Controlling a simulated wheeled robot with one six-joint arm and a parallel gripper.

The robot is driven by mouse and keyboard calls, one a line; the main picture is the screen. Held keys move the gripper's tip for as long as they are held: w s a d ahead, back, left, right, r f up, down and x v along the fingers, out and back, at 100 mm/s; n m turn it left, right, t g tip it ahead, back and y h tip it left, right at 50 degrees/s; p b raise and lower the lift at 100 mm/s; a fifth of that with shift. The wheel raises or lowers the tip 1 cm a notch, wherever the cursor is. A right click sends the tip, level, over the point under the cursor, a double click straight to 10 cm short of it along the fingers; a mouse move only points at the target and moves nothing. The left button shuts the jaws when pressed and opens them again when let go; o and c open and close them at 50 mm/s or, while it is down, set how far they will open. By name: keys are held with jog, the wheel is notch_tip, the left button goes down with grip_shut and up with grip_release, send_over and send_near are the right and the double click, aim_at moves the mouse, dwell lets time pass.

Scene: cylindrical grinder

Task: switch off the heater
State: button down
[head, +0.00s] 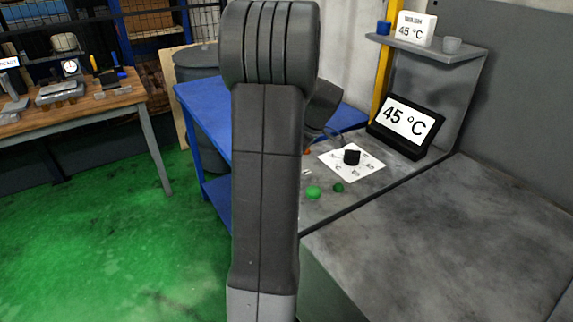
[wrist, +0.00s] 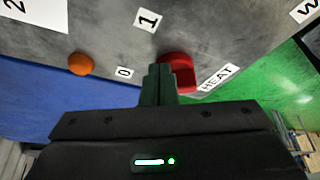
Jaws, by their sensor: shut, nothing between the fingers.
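In the wrist view a red switch (wrist: 178,62) stands on the grey panel, next to the HEAT label (wrist: 218,77), the "1" label (wrist: 147,20) and the "0" label (wrist: 125,73). My gripper (wrist: 160,70) is shut and empty. Its fingertips overlap the left side of the red switch in the picture and hide part of it; I cannot tell whether they touch. In the head view my arm hides the gripper and the red switch.
An orange knob (wrist: 81,63) is left of the fingers. In the head view a black dial (head: 351,157) on a white plate, green buttons (head: 314,192) and a 45 °C display (head: 404,127) sit on the bench. A shelf (head: 428,48) is above; a wooden table (head: 75,109) stands left.

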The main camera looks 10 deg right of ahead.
dwell(0.5)
jog(key=v, duration=1.4)
jog(key=shift+a+f, duration=0.1)
jog(key=shift+a, duration=0.05)
